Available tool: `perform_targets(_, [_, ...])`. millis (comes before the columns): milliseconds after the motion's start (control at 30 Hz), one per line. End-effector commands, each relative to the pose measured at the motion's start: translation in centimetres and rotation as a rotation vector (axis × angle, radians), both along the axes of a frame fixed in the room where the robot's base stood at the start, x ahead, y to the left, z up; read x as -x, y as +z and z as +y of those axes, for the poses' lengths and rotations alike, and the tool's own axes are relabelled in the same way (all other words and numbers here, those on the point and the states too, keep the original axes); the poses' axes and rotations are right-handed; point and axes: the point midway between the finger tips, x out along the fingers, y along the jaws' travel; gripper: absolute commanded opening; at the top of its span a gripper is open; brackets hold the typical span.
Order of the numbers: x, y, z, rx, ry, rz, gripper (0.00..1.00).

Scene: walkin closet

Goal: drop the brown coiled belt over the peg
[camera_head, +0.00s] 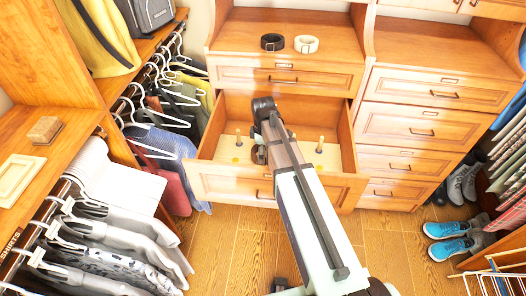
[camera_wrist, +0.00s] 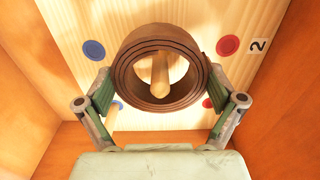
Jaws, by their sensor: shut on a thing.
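The brown coiled belt (camera_wrist: 128,72) is held between the two fingers of my gripper (camera_wrist: 161,92), its round opening facing the wrist camera. A wooden peg (camera_wrist: 160,72) shows inside the coil's opening, with its tip towards the camera. The coil surrounds the peg in this view; how far down the peg it sits cannot be told. In the head view the belt (camera_head: 259,155) is a small dark shape inside the open drawer (camera_head: 231,181), partly hidden by my arm. Two other pegs stand in the drawer, one on the left (camera_head: 238,138) and one on the right (camera_head: 320,144).
The drawer floor carries blue (camera_wrist: 93,49) and red (camera_wrist: 229,45) discs and a "2" label (camera_wrist: 258,46). Drawer walls rise close on both sides. A black coiled belt (camera_head: 272,42) and a white one (camera_head: 306,44) lie on the dresser top. Hanging clothes (camera_head: 160,141) are left of the drawer.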

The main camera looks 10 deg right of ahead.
Motion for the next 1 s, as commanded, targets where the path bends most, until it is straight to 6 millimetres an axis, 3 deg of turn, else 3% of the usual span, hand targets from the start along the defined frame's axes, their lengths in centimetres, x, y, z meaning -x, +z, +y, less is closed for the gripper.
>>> perform_targets(1000, [0.0,-2.5,0.0,0.0,0.0,0.0,0.52])
